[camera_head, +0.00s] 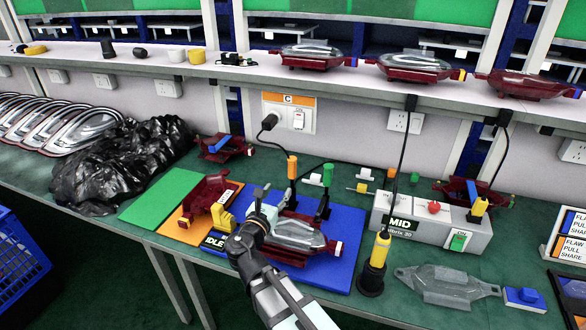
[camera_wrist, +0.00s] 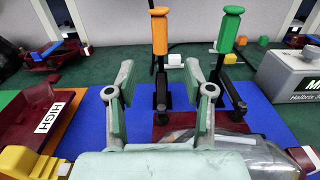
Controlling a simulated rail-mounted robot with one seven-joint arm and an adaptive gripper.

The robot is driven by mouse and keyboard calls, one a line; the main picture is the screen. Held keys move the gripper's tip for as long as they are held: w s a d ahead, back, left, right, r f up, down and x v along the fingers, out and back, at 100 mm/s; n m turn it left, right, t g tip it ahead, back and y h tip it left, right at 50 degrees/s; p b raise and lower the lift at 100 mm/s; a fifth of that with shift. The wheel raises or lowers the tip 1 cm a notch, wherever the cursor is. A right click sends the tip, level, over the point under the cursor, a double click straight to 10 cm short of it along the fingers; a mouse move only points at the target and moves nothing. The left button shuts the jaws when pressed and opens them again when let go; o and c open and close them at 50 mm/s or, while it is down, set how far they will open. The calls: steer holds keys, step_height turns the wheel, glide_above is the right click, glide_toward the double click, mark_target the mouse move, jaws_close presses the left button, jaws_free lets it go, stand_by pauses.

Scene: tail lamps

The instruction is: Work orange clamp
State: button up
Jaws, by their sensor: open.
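The orange clamp stands on the blue mat (camera_head: 345,225), its orange handle (camera_head: 292,168) upright on a black lever. In the wrist view, the orange handle (camera_wrist: 159,32) shows beyond the gap between my fingers, close to its middle. My gripper (camera_head: 268,197) is open and empty, in front of the clamp and apart from it; its fingers (camera_wrist: 159,85) also show in the wrist view. A green-handled clamp (camera_head: 327,174) stands upright just to the right. A red lamp housing with a clear lens (camera_head: 300,236) lies on the blue mat, partly hidden by my gripper.
A grey box labelled MID (camera_head: 425,225) stands right. A yellow-handled tool (camera_head: 381,248) stands in a black holder. A black bag (camera_head: 115,160) lies far left.

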mark_target(291, 170)
steer(key=p+x, duration=0.1)
steer(key=x, duration=1.2)
steer(key=shift+w, duration=0.3)
jaws_close()
